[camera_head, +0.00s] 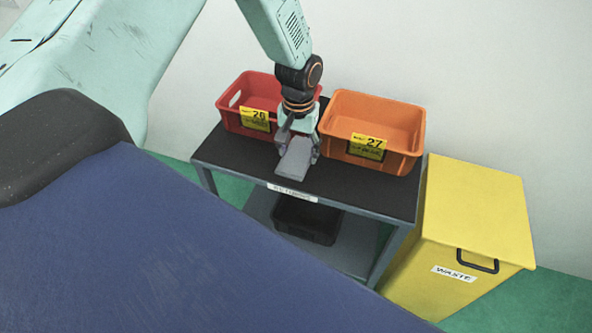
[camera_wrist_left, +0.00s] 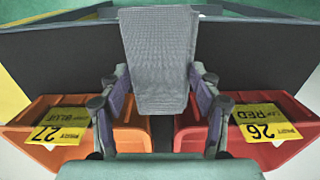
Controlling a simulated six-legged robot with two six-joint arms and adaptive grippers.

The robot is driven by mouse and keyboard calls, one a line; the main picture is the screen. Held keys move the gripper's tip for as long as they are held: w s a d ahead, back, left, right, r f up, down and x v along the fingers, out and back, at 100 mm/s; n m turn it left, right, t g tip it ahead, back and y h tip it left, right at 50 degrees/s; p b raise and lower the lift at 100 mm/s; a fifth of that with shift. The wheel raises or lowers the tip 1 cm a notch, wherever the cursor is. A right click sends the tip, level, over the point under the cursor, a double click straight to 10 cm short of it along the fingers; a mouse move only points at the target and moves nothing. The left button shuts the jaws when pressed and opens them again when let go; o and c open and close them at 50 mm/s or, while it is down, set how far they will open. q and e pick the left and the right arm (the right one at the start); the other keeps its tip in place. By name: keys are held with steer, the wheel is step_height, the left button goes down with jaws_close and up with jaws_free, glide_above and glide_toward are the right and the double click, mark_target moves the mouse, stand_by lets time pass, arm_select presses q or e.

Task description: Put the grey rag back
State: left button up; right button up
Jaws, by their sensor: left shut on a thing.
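The grey rag (camera_head: 294,158) is a flat, folded, textured piece over the dark table top (camera_head: 365,194), between the two bins. In the left wrist view the rag (camera_wrist_left: 156,60) shows large between the fingers. My left gripper (camera_head: 297,150) points down and is shut on the rag; its fingers (camera_wrist_left: 158,98) stand on both sides of it. I cannot tell whether the rag touches the table. My right gripper is in neither view.
A red bin (camera_head: 229,117) with label 26 stands left of the gripper, and an empty-looking orange bin (camera_head: 340,158) with label 27 stands right. A black crate (camera_head: 308,220) sits on the lower shelf. A yellow WASTE box (camera_head: 480,205) stands right of the table.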

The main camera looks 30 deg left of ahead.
mark_target(298, 153)
arm_select(q)
step_height(298, 153, down, 2)
steer(key=shift+w+f, duration=0.15)
steer(key=shift+f, duration=0.1)
steer(key=shift+a+f, duration=0.1)
steer(key=shift+f, duration=0.15)
step_height(298, 153, down, 3)
steer(key=shift+r+b, duration=0.1)
steer(key=shift+b, duration=0.35)
steer(key=shift+f, duration=0.25)
steer(key=shift+f, duration=0.15)
